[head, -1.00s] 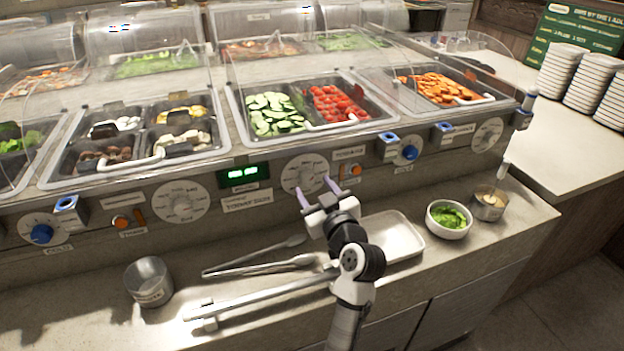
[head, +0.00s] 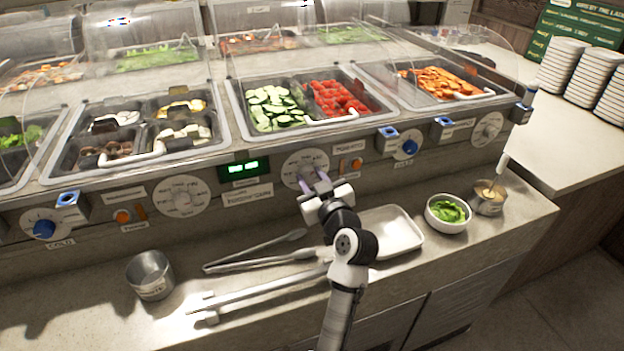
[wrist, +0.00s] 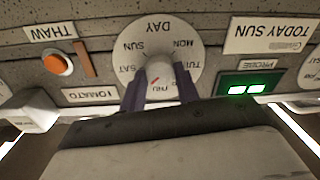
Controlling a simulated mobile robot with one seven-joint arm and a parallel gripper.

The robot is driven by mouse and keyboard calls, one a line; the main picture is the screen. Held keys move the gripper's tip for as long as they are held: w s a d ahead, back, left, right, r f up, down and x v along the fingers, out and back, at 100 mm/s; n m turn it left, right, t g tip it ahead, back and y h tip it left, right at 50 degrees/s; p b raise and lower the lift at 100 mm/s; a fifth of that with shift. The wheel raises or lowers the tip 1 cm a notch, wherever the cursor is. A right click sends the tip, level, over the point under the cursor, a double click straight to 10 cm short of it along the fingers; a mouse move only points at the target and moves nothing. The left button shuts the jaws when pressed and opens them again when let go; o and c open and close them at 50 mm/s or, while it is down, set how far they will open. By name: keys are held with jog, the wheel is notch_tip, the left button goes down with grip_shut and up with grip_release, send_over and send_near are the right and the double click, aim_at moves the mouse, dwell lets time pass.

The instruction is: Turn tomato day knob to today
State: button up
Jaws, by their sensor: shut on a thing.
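The tomato day knob (wrist: 161,72) is a pale round knob in the middle of a white dial printed with day names (wrist: 178,33). The dial also shows in the head view (head: 293,163). The wrist view shows it upside down. My gripper (head: 316,182) is shut on the knob, with one purple finger on each side of it (wrist: 160,88). A short red mark shows on the knob; the exact day it points at is hard to tell. A sign reading TODAY SUN (wrist: 268,36) and a TOMATO label (wrist: 90,95) flank the dial.
A green-lit display (head: 245,171) and an orange button (head: 342,177) are near the dial. Below on the counter lie tongs (head: 255,262), a white tray (head: 408,240), a bowl of greens (head: 447,212) and metal cups (head: 150,275). Food wells stand above the panel.

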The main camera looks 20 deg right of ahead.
jog(key=m, duration=0.4)
jog(key=shift+m, duration=0.4)
jog(key=m+p, duration=0.1)
jog(key=m, duration=0.3)
jog(key=shift+m, duration=0.3)
jog(key=m+p, duration=0.1)
jog(key=m, duration=0.1)
jog(key=m+p, duration=0.1)
jog(key=m, duration=0.2)
jog(key=shift+m+t+h+p, duration=0.3)
jog(key=shift+p, duration=0.05)
jog(key=shift+f+m+p, duration=0.1)
jog(key=shift+m+p, duration=0.85)
jog(key=shift+m, duration=0.85)
jog(key=o, duration=1)
jog(key=shift+c, duration=0.2)
